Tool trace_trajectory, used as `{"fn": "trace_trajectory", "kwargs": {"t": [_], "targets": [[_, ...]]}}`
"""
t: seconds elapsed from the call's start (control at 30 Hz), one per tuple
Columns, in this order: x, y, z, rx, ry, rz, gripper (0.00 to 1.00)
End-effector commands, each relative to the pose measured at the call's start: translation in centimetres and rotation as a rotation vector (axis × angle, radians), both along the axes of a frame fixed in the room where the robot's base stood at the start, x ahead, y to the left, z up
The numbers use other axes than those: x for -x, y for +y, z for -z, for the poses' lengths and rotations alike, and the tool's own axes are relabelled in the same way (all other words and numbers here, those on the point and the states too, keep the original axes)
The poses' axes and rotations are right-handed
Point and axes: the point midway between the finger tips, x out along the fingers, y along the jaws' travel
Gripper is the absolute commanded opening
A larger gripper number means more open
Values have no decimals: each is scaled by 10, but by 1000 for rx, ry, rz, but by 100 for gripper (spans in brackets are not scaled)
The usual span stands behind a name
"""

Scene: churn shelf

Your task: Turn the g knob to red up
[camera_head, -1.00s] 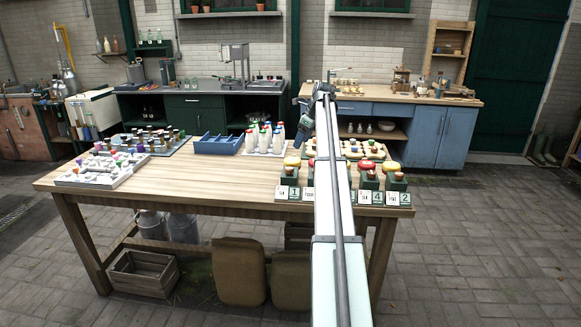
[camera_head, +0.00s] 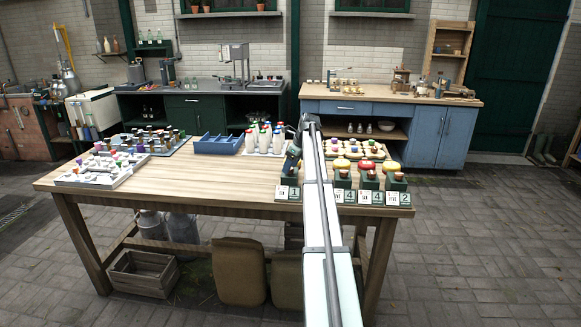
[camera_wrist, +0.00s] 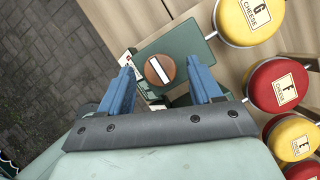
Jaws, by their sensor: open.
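The g knob (camera_wrist: 159,70) is a round brown knob with a white bar across it, on a green block (camera_wrist: 185,48) beside the yellow cheese marked G (camera_wrist: 250,15). In the wrist view the bar slants from upper left to lower right. I see no red on the knob. My gripper (camera_wrist: 161,68) is open and empty, with its blue fingers on either side of the knob in the picture; I cannot tell whether they touch it. In the head view my gripper (camera_head: 292,155) is at the leftmost green stand and hides its knob and cheese.
A red cheese marked F (camera_wrist: 277,87) and more red and yellow cheeses sit close to the right in the wrist view. Several green stands with number cards (camera_head: 398,197) line the table's front edge. White bottles (camera_head: 264,142) stand behind left. The table's middle left (camera_head: 215,180) is bare.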

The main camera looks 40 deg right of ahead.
Motion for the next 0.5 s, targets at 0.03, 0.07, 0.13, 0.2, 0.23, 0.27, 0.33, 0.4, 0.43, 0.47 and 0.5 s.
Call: {"fn": "trace_trajectory", "kwargs": {"t": [0.03, 0.07, 0.13, 0.2, 0.23, 0.27, 0.33, 0.4, 0.43, 0.47, 0.5], "targets": [[-1, 0, 3, 0, 0, 0, 64], [-2, 1, 4, 0, 0, 0, 64], [-2, 1, 7, 0, 0, 0, 64], [-3, 1, 8, 0, 0, 0, 64], [-3, 1, 8, 0, 0, 0, 64], [-3, 1, 8, 0, 0, 0, 64], [-3, 1, 8, 0, 0, 0, 64], [-3, 1, 8, 0, 0, 0, 64], [-3, 1, 8, 0, 0, 0, 64], [-3, 1, 8, 0, 0, 0, 61], [-3, 1, 8, 0, 0, 0, 57]]}}
